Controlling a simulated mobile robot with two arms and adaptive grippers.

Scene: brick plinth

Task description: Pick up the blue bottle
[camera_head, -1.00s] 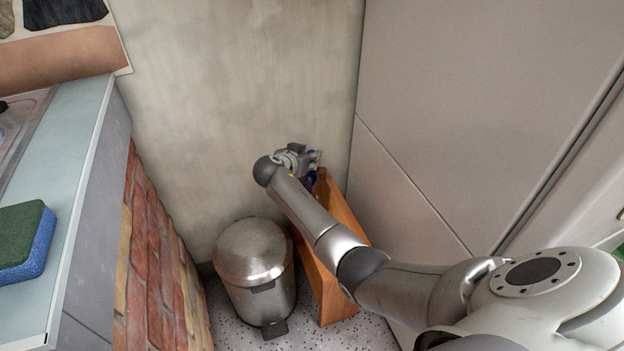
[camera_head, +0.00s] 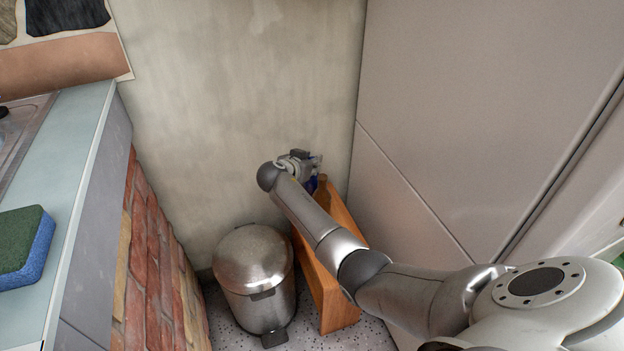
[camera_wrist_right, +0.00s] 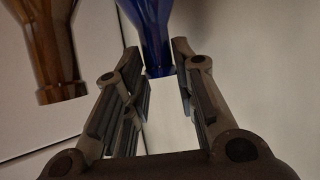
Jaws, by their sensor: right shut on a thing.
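The blue bottle (camera_wrist_right: 156,35) is at the top of the right wrist view, with its narrow end between my right fingertips (camera_wrist_right: 160,72). My right gripper is shut on it. In the head view my right gripper (camera_head: 313,163) is low by the back wall, and a small part of the blue bottle (camera_head: 312,185) shows just below it. The rest of the bottle is hidden by my arm and the wooden holder. My left gripper is in neither view.
A brown bottle (camera_wrist_right: 55,45) is beside the blue one. A wooden holder (camera_head: 331,296) stands on the speckled floor between a metal pedal bin (camera_head: 254,270) and the pale cabinet (camera_head: 450,130). A brick plinth (camera_head: 160,265) and a counter with a sponge (camera_head: 25,246) are at left.

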